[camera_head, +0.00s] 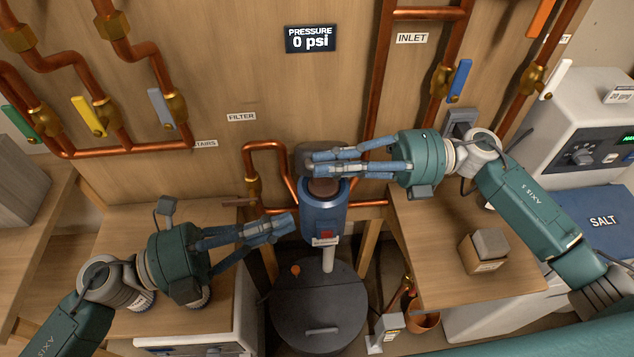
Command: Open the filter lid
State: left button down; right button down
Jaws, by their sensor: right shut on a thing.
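The blue filter housing (320,222) stands upright at the centre, below the copper pipes. Its round top shows a brown face (324,187). My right gripper (314,163) reaches in from the right over the top of the housing. Its fingers are shut on a grey piece (305,152) that looks like the filter lid. The fingers partly hide this piece, and I cannot tell whether it still touches the housing. My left gripper (288,226) is to the left of the housing, lower down, with its fingertips close together. I see nothing between them.
A dark round lidded bin (318,310) stands below the filter. Wooden counters lie left (110,235) and right (440,280), with a small box (484,250) on the right one. Copper pipes (265,147) run close beside the filter. The pressure display (310,39) reads 0 psi.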

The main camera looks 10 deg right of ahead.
pick_arm(q)
jog(key=w+d+r, duration=0.2)
jog(key=w+d, duration=0.3)
jog(key=d, duration=0.1)
jog(key=shift+w+d, duration=0.25)
jog(key=shift+d, duration=0.15)
jog(key=shift+w, duration=0.1)
